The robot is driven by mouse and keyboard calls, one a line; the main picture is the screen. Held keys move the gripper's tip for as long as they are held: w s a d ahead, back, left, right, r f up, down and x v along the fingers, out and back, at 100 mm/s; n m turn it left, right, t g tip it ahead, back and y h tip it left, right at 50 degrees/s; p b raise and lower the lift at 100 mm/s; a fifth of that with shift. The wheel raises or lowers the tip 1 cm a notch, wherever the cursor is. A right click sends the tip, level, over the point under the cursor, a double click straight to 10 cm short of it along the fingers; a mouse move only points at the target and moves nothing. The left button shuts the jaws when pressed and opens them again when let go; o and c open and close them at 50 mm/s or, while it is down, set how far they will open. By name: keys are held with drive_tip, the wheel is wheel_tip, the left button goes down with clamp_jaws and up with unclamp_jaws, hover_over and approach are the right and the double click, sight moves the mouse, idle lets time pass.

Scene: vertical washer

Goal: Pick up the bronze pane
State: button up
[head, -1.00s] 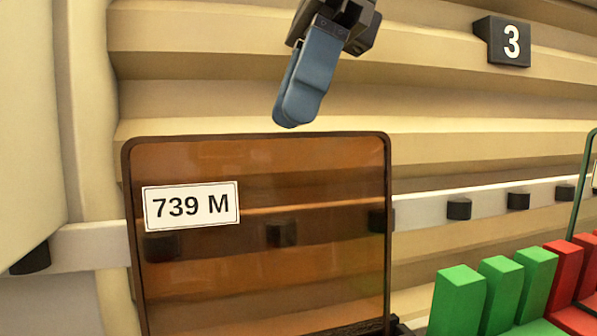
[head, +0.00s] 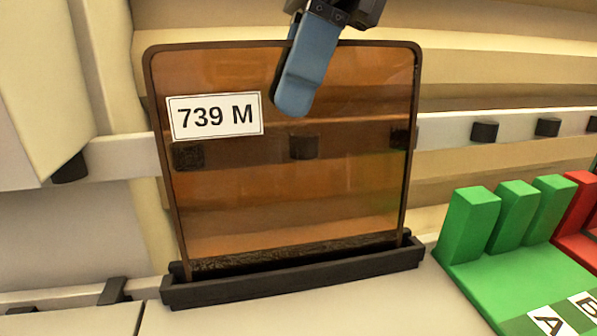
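The bronze pane (head: 340,190) is a see-through brown sheet with a dark rim and a white label reading "739 M" (head: 214,116). It stands upright with its bottom edge in a black slotted holder (head: 300,285). My gripper (head: 294,105) reaches down from above over the pane's top edge, right of the label. One blue finger shows in front of the pane's upper part. The other finger is mostly hidden, so I cannot tell whether the pane lies between them or is touched.
A green rack with upright blocks (head: 473,220) stands at the right, with a red one (head: 580,200) beyond it. A pale rail with black knobs (head: 485,131) runs behind the pane. A cream cabinet (head: 45,90) is at the left.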

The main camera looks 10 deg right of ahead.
drive_tip(key=shift+f, duration=0.25)
drive_tip(key=shift+c, duration=0.4)
drive_tip(key=c, duration=0.6)
drive_tip(key=shift+r, duration=0.1)
idle(1.0)
